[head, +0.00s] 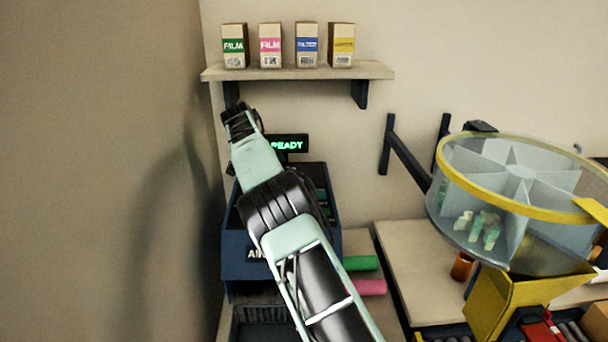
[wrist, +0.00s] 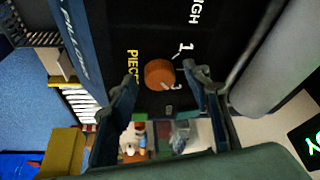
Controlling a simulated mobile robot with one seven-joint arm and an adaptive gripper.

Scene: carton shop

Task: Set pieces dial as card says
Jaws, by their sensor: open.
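The pieces dial is an orange-brown round knob (wrist: 159,74) on a dark panel in the wrist view. Yellow lettering starting "PIEC" is beside it, and white marks "1" and "3" are around it. My gripper (wrist: 162,80) is open, with one finger on each side of the knob in the picture; I cannot tell whether either touches it. The knob's pointer is not clear. In the head view my gripper (head: 238,115) is at the blue machine (head: 240,262), and my arm hides much of its panel. I cannot make out a card.
A green "READY" display (head: 288,144) is beside my arm. A shelf (head: 380,70) above holds several film boxes (head: 270,46). A clear drum with a yellow rim (head: 460,152) stands at right. Green (head: 360,263) and pink (head: 370,287) rolls lie beside the machine. A wall is close at left.

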